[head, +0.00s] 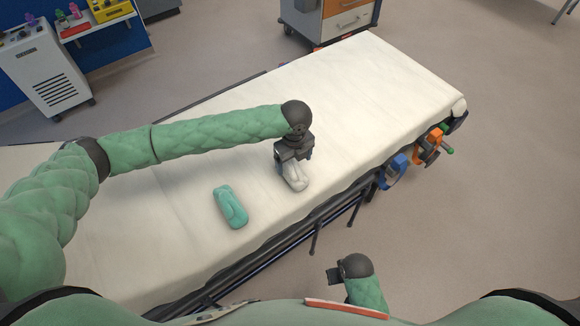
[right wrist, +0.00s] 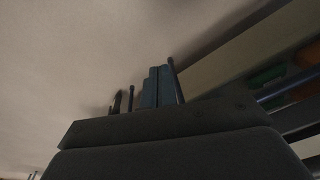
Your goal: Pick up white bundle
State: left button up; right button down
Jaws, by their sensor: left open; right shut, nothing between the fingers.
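The white bundle (head: 295,180) lies on the white stretcher top (head: 390,85), near its front edge. My left gripper (head: 293,164) is open and directly over the bundle, hiding its back part. From this view I cannot tell whether the fingers touch it. My right gripper (head: 335,275) is off the stretcher, low in front of it in the head view. In the right wrist view its fingers (right wrist: 158,87) are closed together with nothing between them.
A green bundle (head: 230,206) lies on the stretcher to the left of the white one. Blue and orange fittings (head: 428,148) stick out at the stretcher's right end. A drawer cart (head: 335,20) stands behind, and a white cabinet unit (head: 48,72) stands at the far left.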

aim_at(291, 163)
pick_arm(q)
jog(key=shift+w+a+f, duration=0.1)
jog(key=shift+w+f, duration=0.05)
jog(key=shift+f, duration=0.1)
jog(key=f, duration=0.1)
jog(key=f+p, duration=0.1)
jog(key=f, duration=0.1)
jog(key=f+p, duration=0.1)
jog(key=f, duration=0.1)
jog(key=shift+w+a, duration=0.2)
jog(key=shift+a, duration=0.15)
jog(key=shift+r, duration=0.1)
jog(key=c, duration=1.2)
pick_arm(e)
notch_tip(291, 163, down, 9)
jog(key=s, duration=0.1)
jog(key=shift+s+d+r, duration=0.15)
jog(key=shift+s+d, duration=0.2)
jog(key=shift+d, duration=0.1)
